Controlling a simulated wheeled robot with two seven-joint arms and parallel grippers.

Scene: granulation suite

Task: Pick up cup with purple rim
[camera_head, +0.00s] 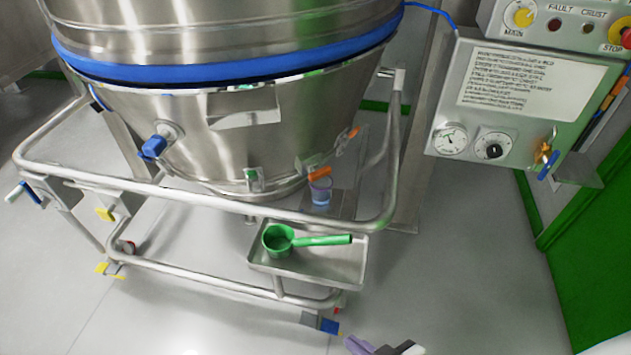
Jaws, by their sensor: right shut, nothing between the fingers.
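My right gripper (384,347) shows only in part at the bottom edge, right of centre. It is shut and empty, well below and apart from the cup in the picture. My left gripper is not in view.
A steel tray (345,269) with a green scoop (280,240) hangs below the cup on the cart front. The tubular cart rail (150,191) encircles the bowl (240,130). A control panel (520,110) is at the right. The floor at lower right is clear.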

